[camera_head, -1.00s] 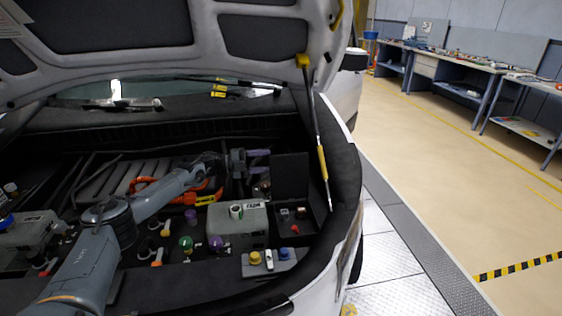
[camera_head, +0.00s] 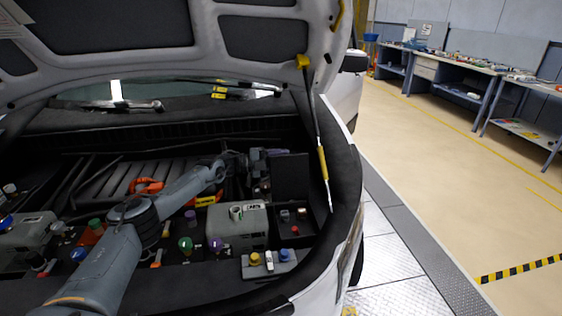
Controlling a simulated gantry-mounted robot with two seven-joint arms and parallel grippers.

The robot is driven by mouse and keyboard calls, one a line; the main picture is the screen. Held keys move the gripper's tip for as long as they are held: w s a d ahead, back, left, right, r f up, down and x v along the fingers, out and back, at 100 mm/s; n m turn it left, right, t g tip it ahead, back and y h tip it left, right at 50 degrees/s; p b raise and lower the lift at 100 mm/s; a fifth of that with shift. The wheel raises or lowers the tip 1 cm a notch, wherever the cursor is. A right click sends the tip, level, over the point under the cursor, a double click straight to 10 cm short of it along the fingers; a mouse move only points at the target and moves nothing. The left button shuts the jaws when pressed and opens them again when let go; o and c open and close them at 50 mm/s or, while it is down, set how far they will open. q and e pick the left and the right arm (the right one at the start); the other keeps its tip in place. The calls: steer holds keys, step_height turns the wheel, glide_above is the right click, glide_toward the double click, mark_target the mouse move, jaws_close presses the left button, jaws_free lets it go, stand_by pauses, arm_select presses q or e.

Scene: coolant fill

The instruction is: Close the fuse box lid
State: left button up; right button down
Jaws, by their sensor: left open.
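The fuse box (camera_head: 312,240) is a black box at the right of the engine bay, with small red and blue parts inside. Its black lid (camera_head: 291,176) stands open and upright at the back of the box. My left gripper (camera_head: 273,164) is open and empty at the left edge of the raised lid. I cannot tell whether it touches the lid, and its fingers are partly hard to see against the dark bay. My right gripper is not in view.
A grey reservoir (camera_head: 238,228) stands left of the fuse box. A grey block with several caps (camera_head: 272,262) sits in front. The raised hood (camera_head: 180,60) hangs above, and its yellow-ended strut (camera_head: 322,160) runs just right of the lid.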

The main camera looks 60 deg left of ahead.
mark_target(286, 171)
arm_select(q)
jaws_close()
steer(key=shift+r, duration=0.1)
steer(key=shift+s+d+r+m+p, duration=0.25)
steer(key=shift+d+m+p, duration=0.2)
steer(key=shift+p, duration=0.15)
steer(key=shift+s+d+r+m+p, duration=0.2)
steer(key=shift+d+m+p, duration=0.2)
steer(key=shift+p, duration=0.2)
steer(key=shift+s+d+r+m+p, duration=0.1)
steer(key=shift+s+d+m+p, duration=0.5)
steer(key=shift+d+m, duration=0.35)
steer(key=shift+s+d+r+m+p, duration=0.1)
steer(key=shift+s+d+m+p, duration=0.25)
steer(key=shift+d+m+p, duration=0.6)
steer(key=shift+s+d+m+p, duration=0.5)
steer(key=shift+d+m, duration=0.25)
steer(key=shift+d, duration=0.4)
